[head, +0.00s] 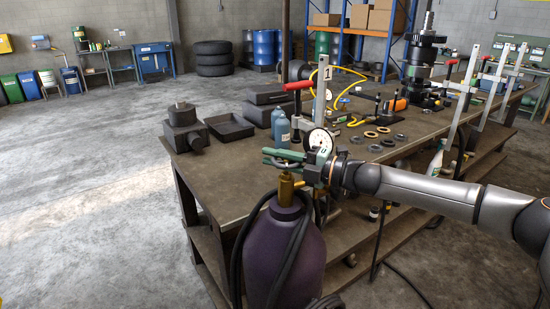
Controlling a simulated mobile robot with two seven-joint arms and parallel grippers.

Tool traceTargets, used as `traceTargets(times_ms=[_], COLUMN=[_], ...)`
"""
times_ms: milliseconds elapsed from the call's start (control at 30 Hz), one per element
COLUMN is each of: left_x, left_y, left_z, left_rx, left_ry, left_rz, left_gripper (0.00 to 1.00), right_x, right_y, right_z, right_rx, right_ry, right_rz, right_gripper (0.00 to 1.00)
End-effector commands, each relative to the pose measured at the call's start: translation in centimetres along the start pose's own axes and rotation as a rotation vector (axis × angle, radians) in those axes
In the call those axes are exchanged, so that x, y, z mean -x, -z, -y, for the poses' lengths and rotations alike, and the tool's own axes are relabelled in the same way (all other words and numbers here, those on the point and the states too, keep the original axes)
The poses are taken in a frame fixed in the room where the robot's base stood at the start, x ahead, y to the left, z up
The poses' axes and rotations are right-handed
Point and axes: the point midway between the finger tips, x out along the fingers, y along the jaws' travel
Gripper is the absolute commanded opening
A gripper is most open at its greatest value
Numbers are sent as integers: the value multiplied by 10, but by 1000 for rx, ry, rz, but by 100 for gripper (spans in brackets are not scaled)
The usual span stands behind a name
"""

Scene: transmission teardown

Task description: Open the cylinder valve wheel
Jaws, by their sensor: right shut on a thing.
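A dark purple gas cylinder (283,252) stands upright at the near end of the workbench. A brass valve (286,188) sits on its top, with a green valve wheel (280,157) above it. My right gripper (284,160) reaches in from the right and is shut on the valve wheel, hiding part of it. A round white gauge (320,142) shows just behind the gripper. Black hose hangs over the cylinder's shoulder. My left gripper is not in view.
The steel workbench (225,178) runs to the back right. It holds a black tray (229,126), blue bottles (281,128), several rings, a yellow hose, upright clamps and a dark gear assembly (424,65). The concrete floor (95,200) at left is clear.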

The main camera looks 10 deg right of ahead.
Motion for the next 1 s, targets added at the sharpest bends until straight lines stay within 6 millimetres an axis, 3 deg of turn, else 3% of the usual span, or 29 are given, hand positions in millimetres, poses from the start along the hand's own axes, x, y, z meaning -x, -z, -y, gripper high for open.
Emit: traceTargets(times_ms=[133, 167, 400, 767, 1000], left_x=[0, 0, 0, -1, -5], left_y=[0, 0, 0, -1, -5], left_z=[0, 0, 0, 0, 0], left_rx=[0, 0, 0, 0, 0], left_ry=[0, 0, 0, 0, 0], left_rz=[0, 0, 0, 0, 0], left_gripper=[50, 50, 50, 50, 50], right_x=[-1, -1, -1, 5, 43], right_y=[1, 1, 1, 0, -1], right_z=[-1, -1, 0, 1, 1], right_rx=[-1, -1, 0, 0, 1], right_ry=[-2, -2, -1, 0, -1], right_rz=[-3, -3, -2, 0, 3], right_gripper=[0, 19, 46, 47, 47])
